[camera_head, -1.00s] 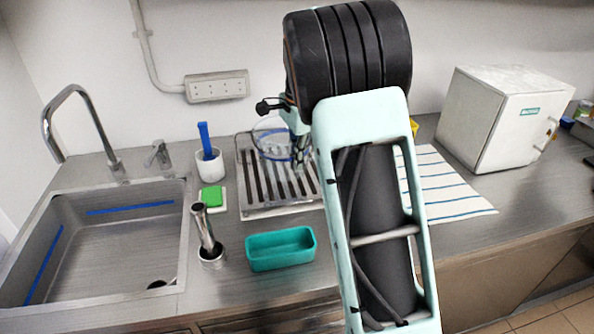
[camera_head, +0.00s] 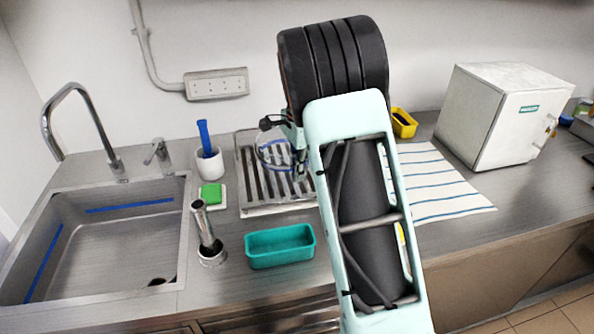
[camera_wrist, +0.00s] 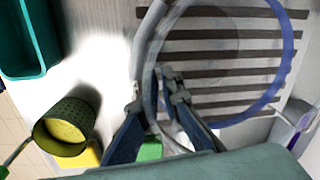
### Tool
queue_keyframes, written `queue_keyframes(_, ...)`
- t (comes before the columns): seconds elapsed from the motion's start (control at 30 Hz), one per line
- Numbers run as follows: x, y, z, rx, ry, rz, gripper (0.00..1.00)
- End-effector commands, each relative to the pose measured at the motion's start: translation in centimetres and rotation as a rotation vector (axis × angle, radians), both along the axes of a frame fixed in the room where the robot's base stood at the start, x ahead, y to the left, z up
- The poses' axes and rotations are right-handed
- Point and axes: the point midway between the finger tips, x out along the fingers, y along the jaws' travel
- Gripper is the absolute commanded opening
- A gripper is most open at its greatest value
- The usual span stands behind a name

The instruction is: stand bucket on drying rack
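The bucket (camera_head: 270,152) is see-through with a blue and grey rim, and sits at the drying rack (camera_head: 247,186). In the wrist view the bucket's round rim (camera_wrist: 287,75) fills the upper right, with the rack's dark slats (camera_wrist: 225,12) showing through and behind it. My gripper (camera_wrist: 156,82) is at the near side of the rim, its two fingers close together with the bucket's wall between them. In the head view my gripper (camera_head: 302,165) shows at the bucket's right side, partly hidden by my arm. Whether the bucket's base touches the slats is hard to tell.
A teal tray (camera_head: 280,248) lies in front of the rack. A metal tool in a holder (camera_head: 208,240), a green sponge (camera_head: 212,194) and a white cup with a blue brush (camera_head: 208,163) stand left, beside the sink (camera_head: 110,235). A striped cloth (camera_head: 440,185) lies right.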

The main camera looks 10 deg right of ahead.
Motion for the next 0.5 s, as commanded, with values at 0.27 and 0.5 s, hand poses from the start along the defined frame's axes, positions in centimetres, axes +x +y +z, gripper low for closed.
queue_keyframes(0.27, -0.01, 0.00, 0.03, 0.000, 0.000, 0.000, 0.22)
queue_keyframes(0.5, 0.00, 0.00, 0.90, 0.000, -0.001, 0.000, 0.22)
